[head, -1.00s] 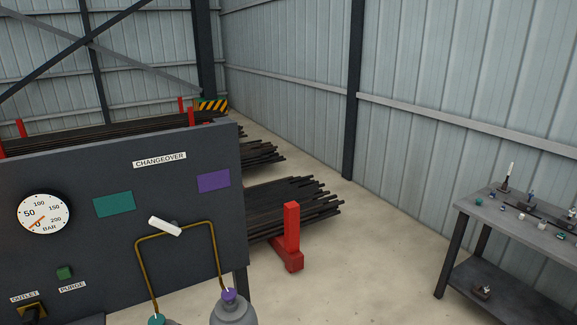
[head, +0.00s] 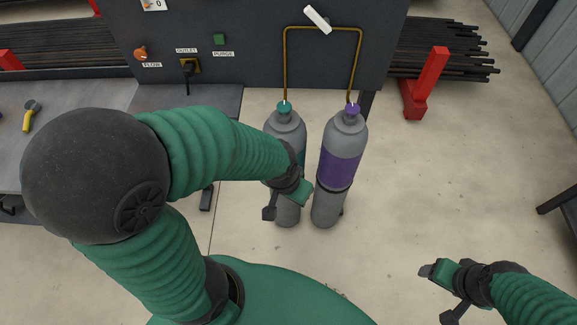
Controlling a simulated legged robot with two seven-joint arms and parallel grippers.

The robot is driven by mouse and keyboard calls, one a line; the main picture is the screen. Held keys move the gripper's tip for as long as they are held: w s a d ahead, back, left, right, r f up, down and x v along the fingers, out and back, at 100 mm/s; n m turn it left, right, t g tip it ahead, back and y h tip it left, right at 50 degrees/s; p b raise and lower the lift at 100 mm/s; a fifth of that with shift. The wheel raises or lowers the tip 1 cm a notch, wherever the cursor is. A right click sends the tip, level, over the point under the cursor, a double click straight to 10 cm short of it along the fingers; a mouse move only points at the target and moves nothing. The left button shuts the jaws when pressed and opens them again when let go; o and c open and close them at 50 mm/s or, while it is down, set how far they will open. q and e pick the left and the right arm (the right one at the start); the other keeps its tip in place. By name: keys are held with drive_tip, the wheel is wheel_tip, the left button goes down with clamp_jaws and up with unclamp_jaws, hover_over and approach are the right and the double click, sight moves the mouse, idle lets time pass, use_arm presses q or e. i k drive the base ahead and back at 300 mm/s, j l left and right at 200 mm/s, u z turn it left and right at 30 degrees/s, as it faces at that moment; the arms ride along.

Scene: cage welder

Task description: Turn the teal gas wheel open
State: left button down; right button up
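The teal gas wheel (head: 284,107) sits on top of the left grey gas bottle (head: 284,124), under the left leg of the brass pipe. The bottle's teal band is mostly hidden behind my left arm. My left gripper (head: 287,203) is in front of this bottle in the picture, well below the wheel in the frame. Its fingers are apart with nothing seen between them; whether it touches the bottle I cannot tell. My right gripper (head: 440,292) is open and empty over bare floor at the lower right.
A second bottle with a purple band (head: 339,165) and purple wheel (head: 352,109) stands close right. The panel (head: 255,65) behind carries a white lever (head: 317,19) and the brass pipe (head: 286,60). A grey bench (head: 85,100) is left.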

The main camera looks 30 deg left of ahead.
sight(284, 107)
drive_tip(key=i+j+u, duration=0.1)
drive_tip(key=u, duration=0.3)
drive_tip(key=i+u, duration=0.1)
drive_tip(key=u, duration=0.3)
drive_tip(key=i+j+u, duration=0.1)
drive_tip(key=u, duration=0.3)
drive_tip(key=i+u, duration=0.15)
drive_tip(key=u, duration=0.25)
drive_tip(key=i, duration=0.1)
